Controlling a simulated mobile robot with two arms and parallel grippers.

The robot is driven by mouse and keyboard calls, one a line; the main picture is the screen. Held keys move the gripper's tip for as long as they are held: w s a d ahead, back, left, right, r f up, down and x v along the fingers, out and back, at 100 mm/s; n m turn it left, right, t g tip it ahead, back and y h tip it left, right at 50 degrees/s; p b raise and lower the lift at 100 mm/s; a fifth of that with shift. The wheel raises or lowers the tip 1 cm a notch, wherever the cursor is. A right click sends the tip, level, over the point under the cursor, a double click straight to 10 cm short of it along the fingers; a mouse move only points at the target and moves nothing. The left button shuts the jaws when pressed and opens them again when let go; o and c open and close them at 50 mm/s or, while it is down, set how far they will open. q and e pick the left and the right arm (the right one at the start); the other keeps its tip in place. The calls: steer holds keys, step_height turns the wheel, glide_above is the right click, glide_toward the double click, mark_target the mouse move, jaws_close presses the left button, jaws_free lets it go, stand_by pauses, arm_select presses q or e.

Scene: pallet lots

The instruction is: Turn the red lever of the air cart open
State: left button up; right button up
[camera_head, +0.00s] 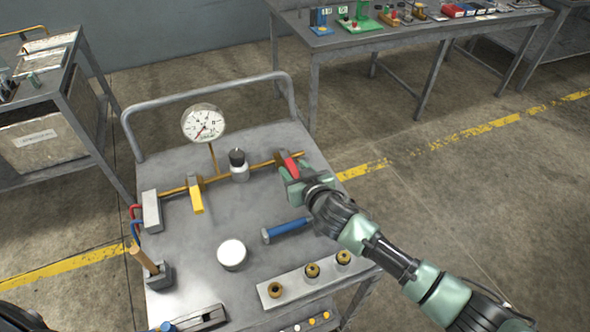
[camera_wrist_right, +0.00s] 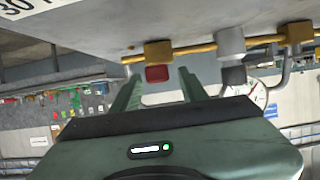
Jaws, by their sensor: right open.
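The air cart (camera_head: 215,265) is a grey metal table with a brass pipe across its back. The red lever (camera_head: 290,164) sits on a brass valve near the pipe's right end. In the right wrist view the red lever (camera_wrist_right: 157,73) shows end-on below its brass valve, in the gap between my fingertips. My right gripper (camera_head: 288,178) is open at the lever, one finger on each side (camera_wrist_right: 159,76). I cannot tell whether either finger touches it. The gripper partly hides the valve in the head view. My left gripper is not in view.
The pipe also carries a yellow lever (camera_head: 196,198), a round gauge (camera_head: 203,122) and a black-knobbed regulator (camera_head: 238,163). A blue cylinder (camera_head: 287,230), a white round cap (camera_head: 232,254) and a fitting block (camera_head: 310,281) lie in front. A bent push handle (camera_head: 210,91) rises behind.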

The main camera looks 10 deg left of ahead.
jaws_close()
stand_by(1.5)
